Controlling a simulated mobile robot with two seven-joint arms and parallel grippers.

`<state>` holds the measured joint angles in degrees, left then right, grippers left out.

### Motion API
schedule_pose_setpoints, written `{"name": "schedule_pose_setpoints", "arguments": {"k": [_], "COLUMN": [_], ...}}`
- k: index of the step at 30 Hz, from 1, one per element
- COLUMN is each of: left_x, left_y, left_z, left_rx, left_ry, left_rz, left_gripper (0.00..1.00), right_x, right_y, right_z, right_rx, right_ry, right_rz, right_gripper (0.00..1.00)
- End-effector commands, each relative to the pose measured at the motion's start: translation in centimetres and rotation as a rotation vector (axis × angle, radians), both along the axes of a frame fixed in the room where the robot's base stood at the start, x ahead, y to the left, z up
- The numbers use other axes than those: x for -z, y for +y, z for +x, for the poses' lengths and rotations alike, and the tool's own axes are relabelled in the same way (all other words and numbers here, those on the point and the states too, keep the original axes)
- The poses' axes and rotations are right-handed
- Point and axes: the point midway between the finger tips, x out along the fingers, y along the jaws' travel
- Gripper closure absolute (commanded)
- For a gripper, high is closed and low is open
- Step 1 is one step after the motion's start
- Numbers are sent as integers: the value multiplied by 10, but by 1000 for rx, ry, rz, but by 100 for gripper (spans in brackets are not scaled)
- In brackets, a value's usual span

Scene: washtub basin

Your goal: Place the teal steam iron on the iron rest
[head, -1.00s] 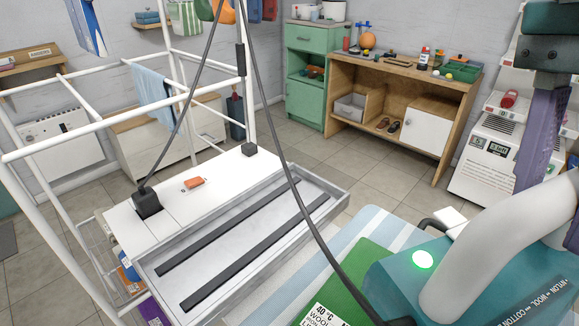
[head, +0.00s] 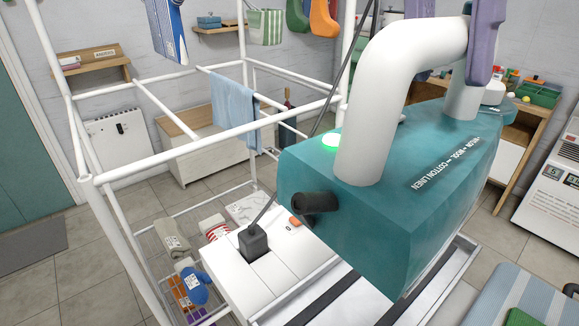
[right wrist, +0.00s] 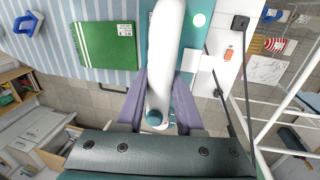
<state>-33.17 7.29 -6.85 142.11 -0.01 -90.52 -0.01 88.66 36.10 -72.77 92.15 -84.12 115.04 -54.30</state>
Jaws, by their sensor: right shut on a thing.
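The teal steam iron (head: 380,190), with a white arched handle and a lit green light, fills the right middle of the head view. My right gripper (head: 452,70) is shut on the white handle. In the right wrist view its purple fingers (right wrist: 158,100) sit on either side of the handle (right wrist: 164,50). The iron is above the iron rest, a grey metal tray (head: 462,262) with dark strips (head: 325,300). The iron hides much of the tray, and I cannot tell whether its sole touches it. My left gripper is not in view.
White panels (head: 235,285) with a black cord base (head: 254,242) and an orange switch (head: 296,221) adjoin the tray. A white pipe frame (head: 90,182) stands at left. The striped ironing board (head: 500,300) with a green booklet (right wrist: 108,46) lies at right.

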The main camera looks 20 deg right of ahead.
Motion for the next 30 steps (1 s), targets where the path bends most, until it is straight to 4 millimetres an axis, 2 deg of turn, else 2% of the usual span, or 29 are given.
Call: {"name": "schedule_pose_setpoints", "arguments": {"k": [5, 8, 11, 22, 27, 30], "left_x": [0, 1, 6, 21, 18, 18], "left_y": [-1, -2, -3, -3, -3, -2], "left_z": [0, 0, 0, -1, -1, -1], "left_rx": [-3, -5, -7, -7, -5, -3], "left_ry": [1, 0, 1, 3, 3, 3], "left_rz": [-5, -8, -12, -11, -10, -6], "left_gripper": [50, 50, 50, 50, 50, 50], "right_x": [-5, 0, 16, 106, 136, 147], "right_y": [0, 0, 0, 1, 0, 0], "right_z": [0, 0, 0, -1, 0, 1], "right_rx": [0, -1, -2, 1, 1, 2], "right_ry": [-2, 0, 3, 5, 1, -2], "right_rz": [1, 1, 1, 1, -1, 0], "right_gripper": [100, 100, 100, 100, 100, 100]}}
